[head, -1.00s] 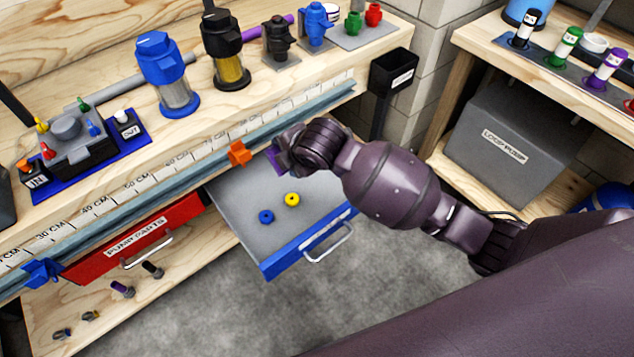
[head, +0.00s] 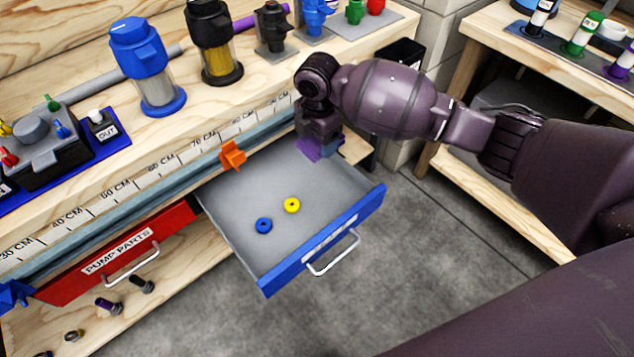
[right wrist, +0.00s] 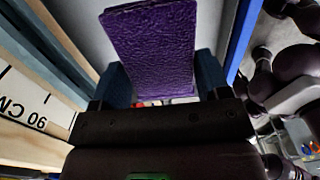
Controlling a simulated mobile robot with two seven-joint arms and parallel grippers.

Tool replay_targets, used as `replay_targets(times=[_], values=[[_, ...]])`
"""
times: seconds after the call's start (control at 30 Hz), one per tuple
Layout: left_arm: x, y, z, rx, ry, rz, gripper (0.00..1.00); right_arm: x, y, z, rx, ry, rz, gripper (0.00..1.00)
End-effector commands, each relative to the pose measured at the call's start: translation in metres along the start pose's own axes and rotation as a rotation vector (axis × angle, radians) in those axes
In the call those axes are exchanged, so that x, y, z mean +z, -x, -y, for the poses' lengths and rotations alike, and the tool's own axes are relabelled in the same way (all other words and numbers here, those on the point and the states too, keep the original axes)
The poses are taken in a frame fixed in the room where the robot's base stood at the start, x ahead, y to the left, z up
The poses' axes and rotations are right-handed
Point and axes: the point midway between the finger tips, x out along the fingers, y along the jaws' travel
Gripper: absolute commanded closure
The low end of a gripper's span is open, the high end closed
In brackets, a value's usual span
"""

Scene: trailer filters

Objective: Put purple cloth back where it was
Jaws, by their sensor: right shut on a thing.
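The purple cloth (right wrist: 152,50) is a flat, textured, rectangular piece in the right wrist view, held between the two blue fingers of my right gripper (right wrist: 160,88). In the head view the cloth (head: 310,149) shows below my right gripper (head: 322,145), over the back right part of the open drawer (head: 236,212). The drawer is grey inside with a blue front. I cannot tell whether the cloth touches the drawer floor. My left gripper is not in view.
A blue ring (head: 264,225) and a yellow ring (head: 292,205) lie in the drawer. An orange clamp (head: 232,155) sits on the bench's ruler edge. A red drawer (head: 118,250) is shut at left. The drawer's middle has free room.

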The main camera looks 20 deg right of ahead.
Motion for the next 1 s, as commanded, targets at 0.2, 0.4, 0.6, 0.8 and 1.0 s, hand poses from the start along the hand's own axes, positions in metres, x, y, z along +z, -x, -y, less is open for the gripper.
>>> replay_targets(times=[0.2, 0.4, 0.6, 0.8, 1.0], values=[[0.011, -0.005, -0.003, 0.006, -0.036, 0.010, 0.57, -0.001, -0.061, 0.003, -0.014, 0.000, -0.005, 0.49], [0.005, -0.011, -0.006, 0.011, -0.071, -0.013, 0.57, -0.001, -0.099, 0.003, -0.012, 0.000, -0.003, 0.49], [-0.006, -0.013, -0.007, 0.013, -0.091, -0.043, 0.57, -0.001, -0.113, 0.001, -0.003, 0.000, -0.001, 0.49], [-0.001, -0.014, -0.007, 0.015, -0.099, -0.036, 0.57, -0.001, -0.125, 0.001, -0.004, 0.000, -0.001, 0.49], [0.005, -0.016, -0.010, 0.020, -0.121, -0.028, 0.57, -0.002, -0.161, 0.003, -0.010, 0.001, -0.004, 0.49]])
